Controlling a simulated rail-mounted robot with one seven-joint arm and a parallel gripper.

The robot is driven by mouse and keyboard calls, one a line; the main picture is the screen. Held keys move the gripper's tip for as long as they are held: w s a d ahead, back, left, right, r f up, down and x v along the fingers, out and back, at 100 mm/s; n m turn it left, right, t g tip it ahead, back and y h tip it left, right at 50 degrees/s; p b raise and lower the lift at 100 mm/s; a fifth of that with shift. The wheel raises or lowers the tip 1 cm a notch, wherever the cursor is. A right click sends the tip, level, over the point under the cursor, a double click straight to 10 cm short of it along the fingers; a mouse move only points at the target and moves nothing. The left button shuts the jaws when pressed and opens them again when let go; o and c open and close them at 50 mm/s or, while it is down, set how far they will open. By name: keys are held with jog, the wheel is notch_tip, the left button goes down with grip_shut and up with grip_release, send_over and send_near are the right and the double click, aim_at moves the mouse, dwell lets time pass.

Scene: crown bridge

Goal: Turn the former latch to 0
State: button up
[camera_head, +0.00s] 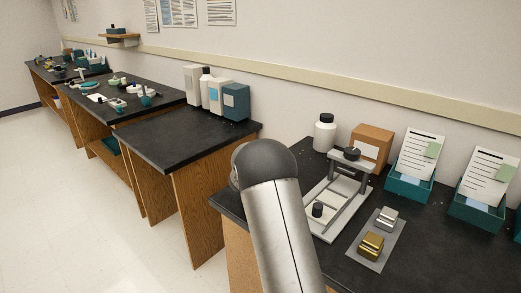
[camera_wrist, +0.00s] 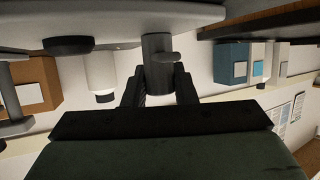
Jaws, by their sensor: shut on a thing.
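In the wrist view, which looks upside down, my gripper (camera_wrist: 159,88) has its two dark fingers closed on either side of a grey cylinder (camera_wrist: 158,50). In the head view, my arm hides the gripper and the cylinder. The grey press-like frame (camera_head: 333,200) stands on the dark bench, with a black knob (camera_head: 352,153) on top and a black-capped piece (camera_head: 317,210) on its base.
A white bottle (camera_head: 325,133) and a brown box (camera_head: 372,145) stand behind the frame. A brass block (camera_head: 371,245) and a silver block (camera_head: 386,219) sit on a grey plate at right. Teal card holders (camera_head: 409,187) line the wall.

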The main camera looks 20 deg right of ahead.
jog(key=shift+r+m+g+h+p, duration=0.25)
jog(key=shift+m+g+h+p, duration=0.55)
jog(key=shift+p, duration=1.75)
jog(key=shift+f+m+p, duration=0.1)
jog(key=shift+m+p, duration=0.2)
jog(key=shift+f+g+h+p, duration=0.2)
jog(key=shift+g+h+p, duration=0.1)
jog(key=shift+p, duration=0.05)
jog(key=o, duration=1)
jog(key=v, duration=1.7)
jog(key=shift+s+r+b, duration=0.15)
jog(key=shift+b, duration=0.25)
